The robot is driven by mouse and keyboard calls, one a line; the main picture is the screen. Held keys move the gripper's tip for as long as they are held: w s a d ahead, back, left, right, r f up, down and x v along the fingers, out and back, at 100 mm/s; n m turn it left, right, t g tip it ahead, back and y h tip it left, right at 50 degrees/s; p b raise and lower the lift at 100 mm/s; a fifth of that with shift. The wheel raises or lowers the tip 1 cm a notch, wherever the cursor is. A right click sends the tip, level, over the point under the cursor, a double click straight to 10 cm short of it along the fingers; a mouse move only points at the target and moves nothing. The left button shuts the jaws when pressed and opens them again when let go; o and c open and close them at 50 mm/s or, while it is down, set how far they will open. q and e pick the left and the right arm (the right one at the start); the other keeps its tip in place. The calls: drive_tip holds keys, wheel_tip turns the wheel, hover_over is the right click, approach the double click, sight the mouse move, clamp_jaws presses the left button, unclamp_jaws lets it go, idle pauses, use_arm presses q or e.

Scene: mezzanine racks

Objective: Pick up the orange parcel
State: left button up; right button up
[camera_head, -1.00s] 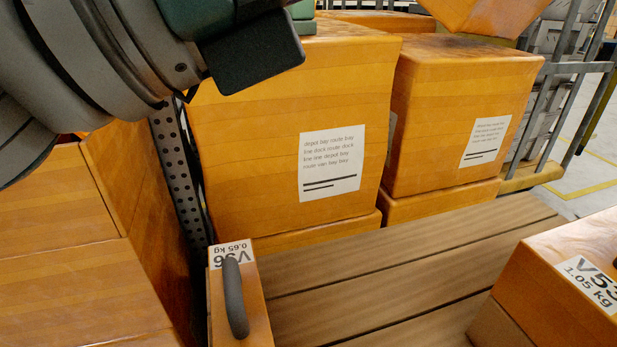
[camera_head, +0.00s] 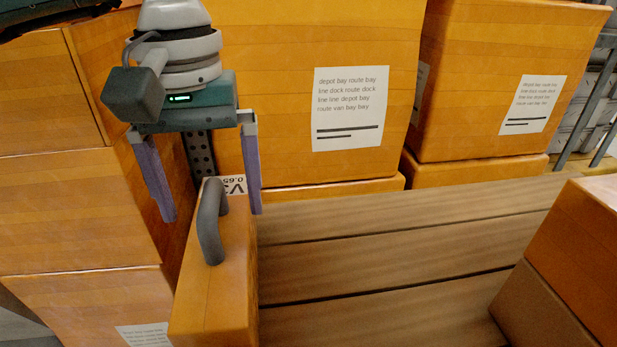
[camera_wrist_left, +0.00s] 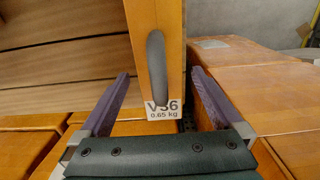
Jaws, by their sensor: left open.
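The orange parcel (camera_head: 215,285) stands on the wooden slats, with a dark grey handle (camera_head: 210,222) on top and a white label reading V36, 0.65 kg (camera_wrist_left: 163,109). My left gripper (camera_head: 212,216) is open and empty, above the parcel's far end, with one purple finger on each side of it in the head view. In the left wrist view the parcel (camera_wrist_left: 172,60) lies ahead, between the lines of the two open fingers (camera_wrist_left: 163,82). I cannot tell whether a finger touches it. My right gripper is not in view.
Large orange boxes (camera_head: 280,90) with white labels stand behind the slatted deck (camera_head: 390,250). Stacked orange boxes (camera_head: 75,210) stand close on the left. Another orange box (camera_head: 575,250) is at the right. The middle of the deck is clear.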

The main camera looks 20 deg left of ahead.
use_arm(q)
drive_tip(key=f+b, duration=0.1)
drive_tip(key=f, duration=0.1)
drive_tip(key=f+b, duration=0.1)
drive_tip(key=f, duration=0.1)
drive_tip(key=f+b, duration=0.1)
drive_tip(key=f, duration=0.1)
drive_tip(key=shift+s+d, duration=0.2)
drive_tip(key=shift+s, duration=0.05)
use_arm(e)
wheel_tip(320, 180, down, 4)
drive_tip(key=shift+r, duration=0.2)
use_arm(q)
drive_tip(key=shift+r, duration=0.1)
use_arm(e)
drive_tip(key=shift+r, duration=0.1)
use_arm(q)
drive_tip(key=shift+c, duration=0.8)
drive_tip(key=shift+w+r, duration=0.1)
clamp_jaws()
